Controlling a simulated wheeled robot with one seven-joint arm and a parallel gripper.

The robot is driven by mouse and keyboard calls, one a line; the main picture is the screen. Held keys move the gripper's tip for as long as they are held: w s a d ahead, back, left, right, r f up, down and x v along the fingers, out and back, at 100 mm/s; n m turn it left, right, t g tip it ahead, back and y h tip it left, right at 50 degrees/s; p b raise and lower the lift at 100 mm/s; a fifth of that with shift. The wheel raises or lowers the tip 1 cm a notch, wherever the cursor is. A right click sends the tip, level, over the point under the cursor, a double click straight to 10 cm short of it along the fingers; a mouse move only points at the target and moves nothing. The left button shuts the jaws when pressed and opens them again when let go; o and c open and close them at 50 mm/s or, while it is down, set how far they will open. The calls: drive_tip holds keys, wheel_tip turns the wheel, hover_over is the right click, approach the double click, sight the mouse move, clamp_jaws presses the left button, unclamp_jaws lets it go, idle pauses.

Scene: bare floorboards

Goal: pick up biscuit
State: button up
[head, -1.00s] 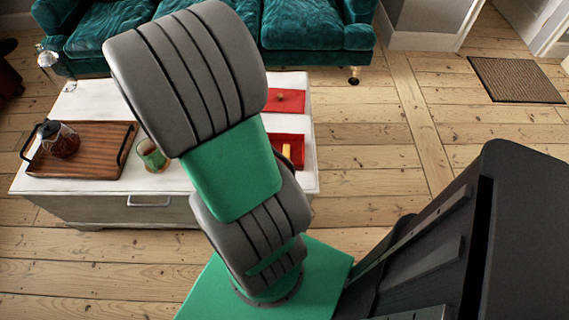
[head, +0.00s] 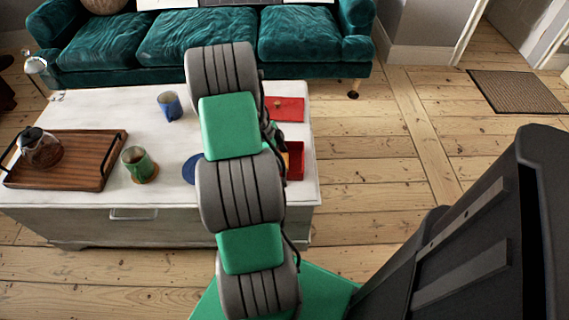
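I cannot make out a biscuit for certain. An open red box (head: 296,161) stands at the right end of the white table, partly hidden behind my arm. A small yellow-orange edge shows inside it, too little to identify. My arm rises through the middle of the view and reaches over the table. Dark and green parts beside the arm, just above the red box, may belong to my wrist or gripper. The fingers are hidden, so I cannot tell whether they are open or shut.
The white table (head: 88,112) also bears a red lid (head: 287,105), a blue mug (head: 169,106), a green mug (head: 139,164), a blue coaster (head: 190,169) and a wooden tray (head: 88,170) with a glass coffee pot (head: 40,150). A teal sofa (head: 200,40) stands behind.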

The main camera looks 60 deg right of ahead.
drive_tip(key=shift+c, duration=0.6)
drive_tip(key=c, duration=1)
drive_tip(key=shift+o, duration=0.2)
